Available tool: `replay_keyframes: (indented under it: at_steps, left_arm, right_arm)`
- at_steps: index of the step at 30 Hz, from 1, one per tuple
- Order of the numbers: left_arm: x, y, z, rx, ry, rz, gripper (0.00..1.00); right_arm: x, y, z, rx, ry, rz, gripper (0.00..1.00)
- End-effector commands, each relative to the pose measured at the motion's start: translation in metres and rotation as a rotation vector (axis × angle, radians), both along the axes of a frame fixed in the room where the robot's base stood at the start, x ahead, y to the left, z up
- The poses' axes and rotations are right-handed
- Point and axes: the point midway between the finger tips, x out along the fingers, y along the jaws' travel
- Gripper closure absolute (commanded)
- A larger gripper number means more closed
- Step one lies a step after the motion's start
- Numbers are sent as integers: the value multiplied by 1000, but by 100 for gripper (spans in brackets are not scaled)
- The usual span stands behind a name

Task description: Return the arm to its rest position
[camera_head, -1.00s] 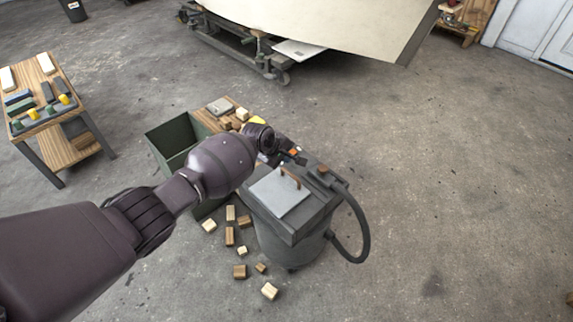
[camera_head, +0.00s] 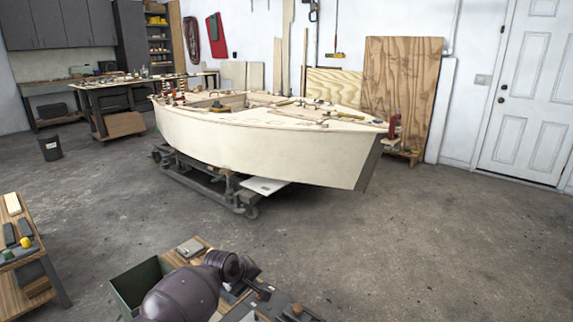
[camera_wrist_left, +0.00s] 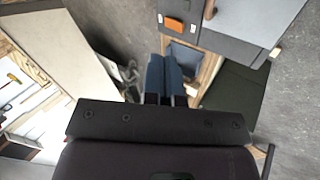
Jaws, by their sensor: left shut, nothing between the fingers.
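In the left wrist view my left gripper (camera_wrist_left: 165,78) points away from the camera. Its two blue-grey fingers lie together with nothing between them. The grey machine with an orange switch (camera_wrist_left: 174,25) is beyond the fingers in that view. My right gripper is in neither view.
A small wooden cart (camera_head: 40,270) with pads and a yellow item stands at the left. A plywood boat hull (camera_head: 260,145) rests on a wheeled trolley (camera_head: 205,185). The concrete floor to the right (camera_head: 420,250) is clear. A dark bucket (camera_head: 50,148) stands farther back.

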Motion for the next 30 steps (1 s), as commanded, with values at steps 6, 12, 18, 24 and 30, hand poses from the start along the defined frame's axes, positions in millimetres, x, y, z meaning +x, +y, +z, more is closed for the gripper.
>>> replay_keyframes:
  at_steps: [6, 12, 18, 24, 30]
  left_arm:
    - [23, -24, 63, 143, -332, -239, 100]
    - [13, -36, 104, 282, -609, -396, 100]
    - [-23, -30, 118, 422, -813, -484, 100]
    - [-75, -7, 117, 564, -949, -520, 100]
    - [-131, 23, 111, 688, -1014, -518, 100]
  right_arm:
    - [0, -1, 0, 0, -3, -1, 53]
    - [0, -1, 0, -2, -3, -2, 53]
    - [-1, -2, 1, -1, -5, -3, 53]
    - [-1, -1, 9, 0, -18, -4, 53]
    - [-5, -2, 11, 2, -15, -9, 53]
